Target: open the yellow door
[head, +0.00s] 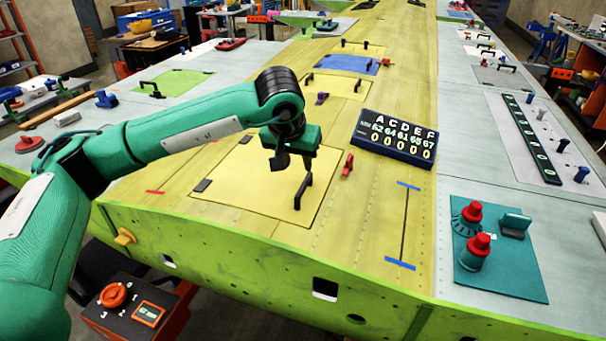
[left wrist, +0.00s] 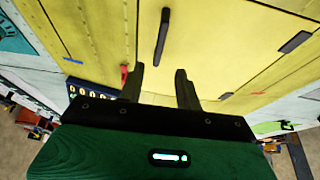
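The yellow door (head: 268,190) is a flat panel, lying closed on the yellow-green wing. Its black bar handle (head: 303,190) stands up near its right edge, and two dark hinges (head: 202,186) sit along its left side. A red latch (head: 347,165) is just right of the door. My left gripper (head: 284,161) hangs above the door, near the handle. In the left wrist view, my left gripper (left wrist: 158,80) has its fingers apart with nothing between them. The handle (left wrist: 161,38) shows beyond the fingertips, clear of them. My right gripper is not in view.
A dark number board (head: 395,138) stands right of the door. A teal plate (head: 500,252) with red-topped knobs is at the right. Farther back are a smaller yellow panel (head: 345,88) with a purple latch (head: 322,98) and a blue panel (head: 348,65). Blue tape marks flank bare wing skin.

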